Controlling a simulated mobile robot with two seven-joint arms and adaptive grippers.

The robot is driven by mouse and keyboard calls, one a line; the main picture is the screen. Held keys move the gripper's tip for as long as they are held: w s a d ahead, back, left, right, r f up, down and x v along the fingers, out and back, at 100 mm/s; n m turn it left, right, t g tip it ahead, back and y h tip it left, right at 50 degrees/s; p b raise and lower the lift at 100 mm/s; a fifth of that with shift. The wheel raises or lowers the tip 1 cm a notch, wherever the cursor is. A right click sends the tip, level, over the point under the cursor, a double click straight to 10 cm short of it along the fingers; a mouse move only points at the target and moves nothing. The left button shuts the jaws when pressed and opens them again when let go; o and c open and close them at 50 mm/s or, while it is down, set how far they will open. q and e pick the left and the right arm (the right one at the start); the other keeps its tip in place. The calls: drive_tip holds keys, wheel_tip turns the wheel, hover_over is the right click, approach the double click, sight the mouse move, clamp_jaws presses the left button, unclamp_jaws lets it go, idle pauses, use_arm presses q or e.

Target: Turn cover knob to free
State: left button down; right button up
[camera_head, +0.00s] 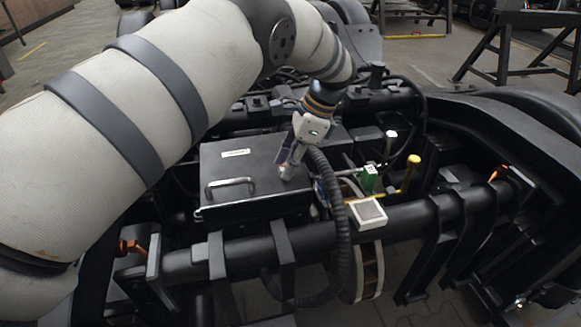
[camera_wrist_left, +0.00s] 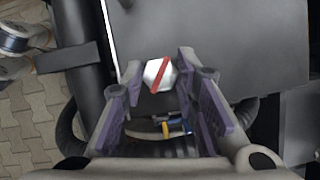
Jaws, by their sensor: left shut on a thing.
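The cover (camera_head: 225,165) is a flat dark grey lid on a box in the bogie, with a metal bar handle (camera_head: 230,184) near its front left. The cover knob (camera_wrist_left: 158,74) is a silver, faceted knob with a red diagonal stripe, seen at the cover's edge in the left wrist view. The stripe runs from upper right to lower left. My left gripper (camera_head: 286,172) points down at the right part of the cover. In the left wrist view its fingers (camera_wrist_left: 158,78) are on both sides of the knob, shut on it. In the head view the gripper hides the knob.
A thick black corrugated hose (camera_head: 339,225) runs right of the cover. A black frame tube (camera_head: 405,222) crosses in front.

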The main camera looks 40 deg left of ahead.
use_arm(q)
drive_tip(key=n+g+h+b, duration=0.1)
drive_tip(key=n+b, duration=0.1)
drive_tip(key=n, duration=0.2)
drive_tip(key=shift+f+b, duration=0.2)
drive_tip(key=shift+b, duration=0.1)
drive_tip(key=shift+a+r+n+g+h+b, duration=0.1)
drive_tip(key=shift+n+g+h+b, duration=0.2)
drive_tip(key=shift+n+h+b, duration=0.55)
use_arm(e)
drive_tip(key=shift+g, duration=0.4)
drive_tip(key=shift+x, duration=2.15)
use_arm(q)
drive_tip(key=shift+r+n+y, duration=0.1)
drive_tip(key=shift+n+y, duration=0.15)
drive_tip(key=shift+n, duration=0.2)
use_arm(e)
drive_tip(key=shift+w+f, duration=0.1)
drive_tip(key=shift+f, duration=0.05)
use_arm(q)
drive_tip(key=c, duration=1.2)
unclamp_jaws()
drive_tip(key=shift+c, duration=0.2)
drive_tip(key=shift+w+r, duration=0.1)
wheel_tip(320, 180, up, 10)
